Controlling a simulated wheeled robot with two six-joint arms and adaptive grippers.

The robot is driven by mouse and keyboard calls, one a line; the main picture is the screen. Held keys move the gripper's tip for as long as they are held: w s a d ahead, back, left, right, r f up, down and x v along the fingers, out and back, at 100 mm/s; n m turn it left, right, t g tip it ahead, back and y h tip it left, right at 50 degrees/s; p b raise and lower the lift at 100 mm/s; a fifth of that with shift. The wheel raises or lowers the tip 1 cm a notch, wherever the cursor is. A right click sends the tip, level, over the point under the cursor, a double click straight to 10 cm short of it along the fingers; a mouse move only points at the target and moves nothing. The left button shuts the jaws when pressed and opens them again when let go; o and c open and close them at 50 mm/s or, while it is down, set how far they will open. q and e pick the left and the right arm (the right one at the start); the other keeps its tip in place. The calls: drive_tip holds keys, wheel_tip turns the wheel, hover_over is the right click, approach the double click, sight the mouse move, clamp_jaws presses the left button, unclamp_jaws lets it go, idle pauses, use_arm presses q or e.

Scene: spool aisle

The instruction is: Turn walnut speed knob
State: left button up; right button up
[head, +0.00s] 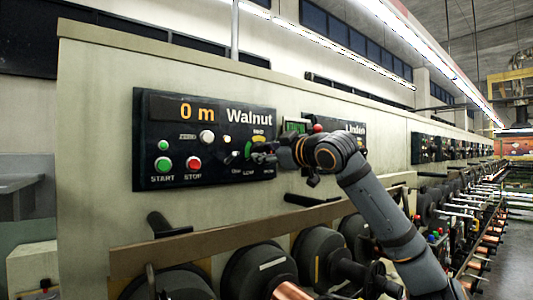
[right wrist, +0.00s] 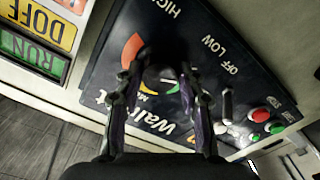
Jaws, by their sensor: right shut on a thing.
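The black Walnut control panel (head: 215,110) is on the beige cabinet wall, with an orange "0 m" display. It also fills the right wrist view (right wrist: 215,85). The dark round speed knob (right wrist: 157,72) lies between my right gripper's fingers, over a coloured dial arc. LOW, HIGH and OFF labels show around it. My right gripper (right wrist: 158,80) is shut on the knob. In the head view the gripper (head: 262,152) reaches the panel's right side from the right and partly covers the knob. My left gripper is not in view.
A green START button (head: 163,164) and a red STOP button (head: 194,164) are at the panel's lower left. The Linden panel (head: 352,128) stands behind my right arm. Large spools (head: 258,265) line the machine below. A RUN/DOFF sign (right wrist: 35,45) shows beside the panel.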

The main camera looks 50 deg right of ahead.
sight(259, 116)
drive_tip(key=m, duration=0.6)
idle(0.3)
drive_tip(key=shift+m, duration=0.3)
drive_tip(key=o, duration=1.2)
drive_tip(key=shift+s+d+r, duration=0.2)
drive_tip(key=shift+d+r, duration=0.05)
drive_tip(key=shift+r, duration=0.5)
drive_tip(key=r, duration=0.8)
drive_tip(key=shift+w+a, duration=0.15)
drive_tip(key=shift+a, duration=0.15)
drive_tip(key=shift+r, duration=0.25)
